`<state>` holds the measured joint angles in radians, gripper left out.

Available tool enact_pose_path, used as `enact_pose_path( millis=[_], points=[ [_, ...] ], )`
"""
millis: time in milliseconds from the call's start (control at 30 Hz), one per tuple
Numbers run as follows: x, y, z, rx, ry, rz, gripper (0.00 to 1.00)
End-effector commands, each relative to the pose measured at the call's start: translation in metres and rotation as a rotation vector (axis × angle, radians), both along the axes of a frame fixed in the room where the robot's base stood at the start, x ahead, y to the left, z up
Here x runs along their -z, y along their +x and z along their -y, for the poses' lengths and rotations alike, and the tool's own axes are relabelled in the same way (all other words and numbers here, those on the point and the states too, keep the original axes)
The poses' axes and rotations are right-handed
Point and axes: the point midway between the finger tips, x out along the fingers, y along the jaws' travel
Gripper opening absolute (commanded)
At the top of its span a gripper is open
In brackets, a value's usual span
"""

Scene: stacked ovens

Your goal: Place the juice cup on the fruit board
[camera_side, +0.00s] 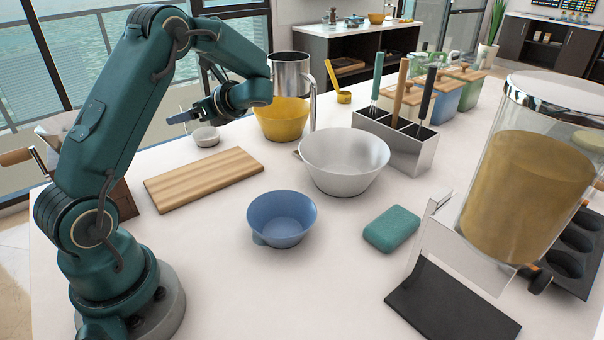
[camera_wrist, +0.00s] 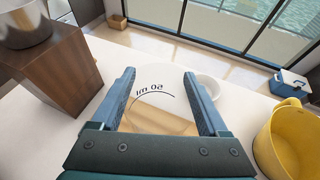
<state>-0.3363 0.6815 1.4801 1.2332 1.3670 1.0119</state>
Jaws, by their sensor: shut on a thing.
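My gripper (camera_side: 184,117) is above the far side of the white counter, near the small white bowl. In the wrist view its two blue fingers (camera_wrist: 160,92) are shut on a clear cup (camera_wrist: 158,78) with an upside-down "50 ml" marking; I take it for the juice cup. An amber tone shows low in it, but I cannot tell if that is juice or background. The cup is hardly visible in the side view. A striped wooden board (camera_side: 204,180), seemingly the fruit board, lies flat nearer than the gripper, with no fruit visible on it.
The small white bowl (camera_side: 205,136) and yellow bowl (camera_side: 282,119) stand near my gripper. A blue bowl (camera_side: 282,218), white bowl (camera_side: 344,160) and green sponge (camera_side: 392,229) stand right of the board. A large juice dispenser (camera_side: 528,190) is at the right.

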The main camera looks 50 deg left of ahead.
Motion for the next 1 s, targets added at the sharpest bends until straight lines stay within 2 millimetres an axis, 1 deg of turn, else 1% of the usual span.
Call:
enact_pose_path(
  millis=[33, 167, 300, 400, 567, 800, 900, 1000],
  points=[
    [0.002, -0.007, -0.005, -0.022, -0.001, -0.001, 0.24],
    [0.012, -0.013, -0.01, -0.044, 0.0, -0.004, 0.24],
    [0.038, -0.014, -0.01, -0.046, -0.002, -0.006, 0.24],
    [0.053, -0.014, -0.01, -0.044, -0.001, -0.004, 0.24],
    [0.065, -0.013, -0.01, -0.044, 0.001, -0.001, 0.24],
    [0.096, -0.013, -0.009, -0.042, -0.001, -0.002, 0.24],
    [0.103, -0.013, -0.009, -0.043, 0.001, 0.0, 0.24],
    [0.103, -0.013, -0.009, -0.043, 0.002, 0.002, 0.24]
  ],
)
